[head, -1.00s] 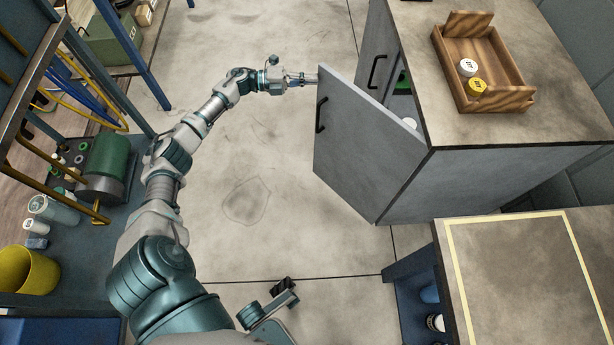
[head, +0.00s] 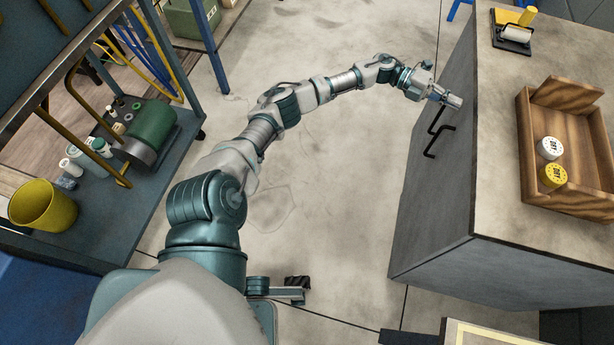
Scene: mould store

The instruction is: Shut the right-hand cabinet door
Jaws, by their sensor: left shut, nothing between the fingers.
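The cabinet (head: 540,265) stands at the right, its front facing left. Its right-hand door (head: 425,215) is the nearer one and lies flush with the front; I see no gap along its top edge. The right-hand door's black handle (head: 438,142) is close beside the other door's handle (head: 437,118). My left gripper (head: 455,101) is shut and empty, at the upper front of the cabinet just above the handles. It overlaps the top edge in the picture; I cannot tell whether it touches the door. My right gripper is not in view.
A wooden tray (head: 527,150) with a white-lidded (head: 549,148) and a yellow-lidded jar (head: 553,177) is on the cabinet top. A bench with a yellow-taped top (head: 490,332) stands at the bottom right. A blue trolley (head: 95,215) is at left. Floor between is clear.

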